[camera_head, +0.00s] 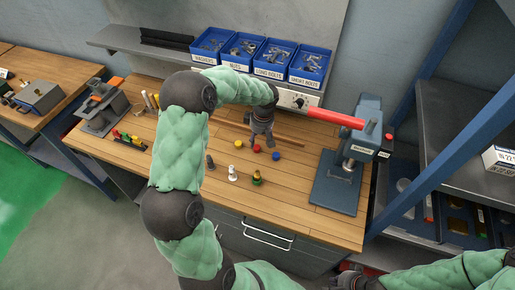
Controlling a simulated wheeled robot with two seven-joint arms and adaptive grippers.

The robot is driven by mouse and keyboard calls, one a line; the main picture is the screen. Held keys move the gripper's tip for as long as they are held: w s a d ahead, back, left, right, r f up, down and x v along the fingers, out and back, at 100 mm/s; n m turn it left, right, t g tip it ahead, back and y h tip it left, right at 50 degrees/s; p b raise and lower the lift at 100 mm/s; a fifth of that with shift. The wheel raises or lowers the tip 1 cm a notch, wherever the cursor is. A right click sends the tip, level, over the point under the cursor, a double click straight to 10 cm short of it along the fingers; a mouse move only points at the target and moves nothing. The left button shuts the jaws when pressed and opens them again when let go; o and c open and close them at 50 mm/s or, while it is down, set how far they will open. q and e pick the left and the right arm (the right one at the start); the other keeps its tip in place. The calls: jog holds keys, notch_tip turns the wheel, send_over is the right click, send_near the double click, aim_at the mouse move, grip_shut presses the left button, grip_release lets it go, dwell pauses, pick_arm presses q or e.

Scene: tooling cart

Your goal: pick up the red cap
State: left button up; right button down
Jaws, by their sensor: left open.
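The red cap (257,148) lies on the wooden worktop between a yellow cap (238,144) and a blue cap (276,156). My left gripper (261,142) points down just behind and above the red cap, with its fingers open. I cannot tell whether a finger touches the cap. My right gripper (348,281) is low at the bottom edge, in front of the cart and away from the caps; its fingers are too unclear to read.
Small grey (210,162), white (232,173) and green-gold (257,178) pieces stand in front of the caps. A blue press (345,178) with a red lever (335,117) stands to the right. Blue bins (260,70) line the back shelf.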

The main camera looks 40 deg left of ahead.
aim_at(257, 147)
pick_arm(q)
jog(key=shift+a+f, duration=0.25)
jog(key=shift+f, duration=1.3)
jog(key=shift+a+f, duration=0.2)
jog(key=shift+f, duration=1.3)
jog(key=c, duration=0.8)
